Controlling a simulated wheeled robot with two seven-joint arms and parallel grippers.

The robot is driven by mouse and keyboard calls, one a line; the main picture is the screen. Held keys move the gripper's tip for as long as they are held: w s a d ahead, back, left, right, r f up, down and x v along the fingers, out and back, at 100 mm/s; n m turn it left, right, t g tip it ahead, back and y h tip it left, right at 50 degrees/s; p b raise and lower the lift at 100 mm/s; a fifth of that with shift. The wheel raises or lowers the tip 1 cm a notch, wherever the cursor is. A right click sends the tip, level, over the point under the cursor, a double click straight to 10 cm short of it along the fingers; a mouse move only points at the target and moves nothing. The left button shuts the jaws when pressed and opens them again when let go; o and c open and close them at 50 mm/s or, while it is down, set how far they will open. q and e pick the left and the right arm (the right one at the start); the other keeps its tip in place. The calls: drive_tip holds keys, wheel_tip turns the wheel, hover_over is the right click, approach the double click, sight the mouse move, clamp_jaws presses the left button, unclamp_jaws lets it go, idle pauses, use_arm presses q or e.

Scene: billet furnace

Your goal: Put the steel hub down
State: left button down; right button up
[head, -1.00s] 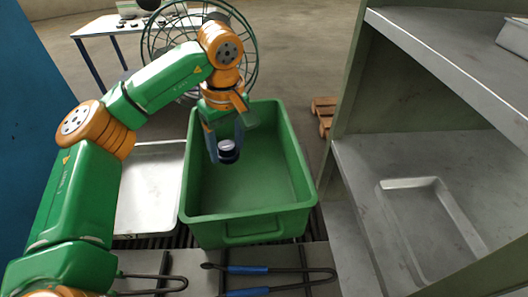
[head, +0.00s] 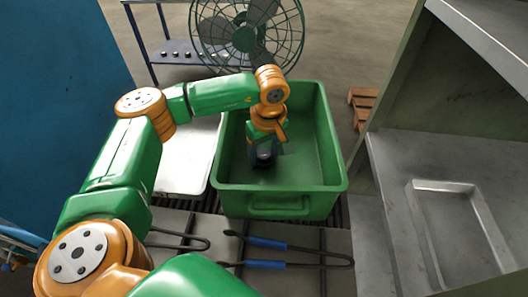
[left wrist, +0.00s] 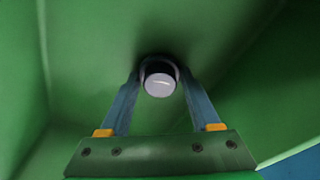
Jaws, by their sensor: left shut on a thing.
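The steel hub (head: 264,156) is a small dark round piece with a pale top. My left gripper (head: 263,150) is shut on it, low inside the green crate (head: 284,206), towards the crate's left wall. In the left wrist view the hub (left wrist: 159,83) sits between the two fingertips (left wrist: 159,72), its pale round end towards the camera. Green crate surfaces surround it there. I cannot tell whether the hub touches the crate floor. My right gripper is not in view.
A metal tray (head: 190,160) lies left of the crate. Blue-handled tongs (head: 266,242) lie in front of it. A metal shelf (head: 400,180) with a shallow tray (head: 455,235) stands at right. A fan (head: 215,35) stands behind. The right part of the crate is clear.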

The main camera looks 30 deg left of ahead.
sight(267, 157)
use_arm(q)
drive_tip(key=shift+c, duration=0.6)
unclamp_jaws()
drive_tip(key=shift+w, duration=0.1)
wheel_tip(267, 157, up, 12)
drive_tip(key=d, duration=0.1)
drive_tip(key=shift+s+d+r+b, duration=0.15)
drive_tip(key=shift+s+d+b, duration=0.05)
drive_tip(key=shift+s+b, duration=0.2)
